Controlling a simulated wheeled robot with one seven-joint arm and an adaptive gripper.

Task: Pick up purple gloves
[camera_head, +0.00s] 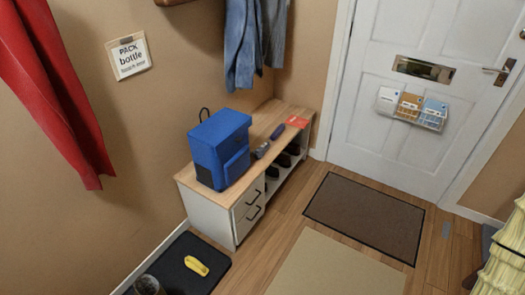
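No purple gloves can be made out for certain. A small dark purple-blue item (277,131) lies on the wooden top of the bench, right of the blue backpack (220,145). A greyish item (262,149) lies against its near end; I cannot tell if the two are one object. They are too small to identify. My gripper is not in view.
The white bench (222,217) has drawers and shoe shelves. A red card (297,121) lies on it. A black tray (190,245) with a yellow item (196,265) is at lower left. A brown doormat (365,215) lies before the white door (410,130). Open floor fronts the bench.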

